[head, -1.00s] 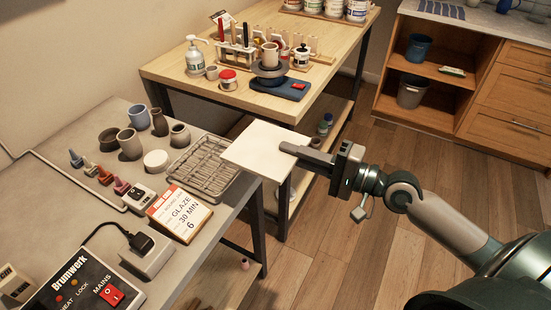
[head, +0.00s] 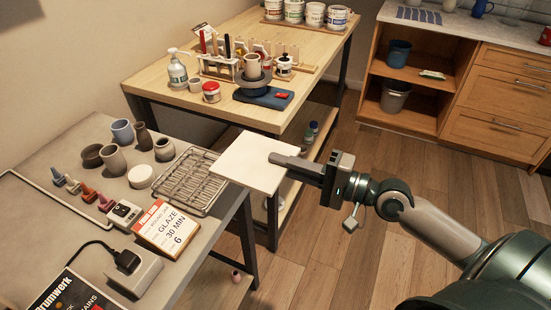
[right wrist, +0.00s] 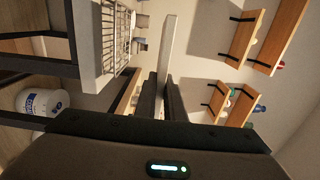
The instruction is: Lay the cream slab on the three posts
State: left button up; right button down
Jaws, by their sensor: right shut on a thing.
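The cream slab (head: 244,160) is a flat, pale square held roughly level beyond the right edge of the grey table. My right gripper (head: 290,164) is shut on its right edge, one finger lying across its top. In the right wrist view the slab (right wrist: 168,48) shows edge-on between the fingers of the right gripper (right wrist: 161,95). The slab's left corner overlaps the right end of the wire rack in the head picture; I cannot tell whether they touch. I cannot make out three posts for certain in either view. My left gripper is not in view.
The grey table (head: 75,225) holds a wire rack (head: 182,182), several pots, a white round lid (head: 141,176), a glaze sign (head: 166,228) and a plugged socket. A wooden table (head: 150,88) behind bears a pot on a stand, bottles and a tool rack. Floor at right is clear.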

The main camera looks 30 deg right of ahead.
aim_at(270, 193)
jog(key=s+a+f+m+t+h, duration=0.3)
jog(key=s+a+f+m+h, duration=0.1)
jog(key=h, duration=0.7)
jog(key=shift+a+f+m+t, duration=0.45)
jog(key=shift+f+m, duration=0.5)
jog(key=shift+m, duration=0.85)
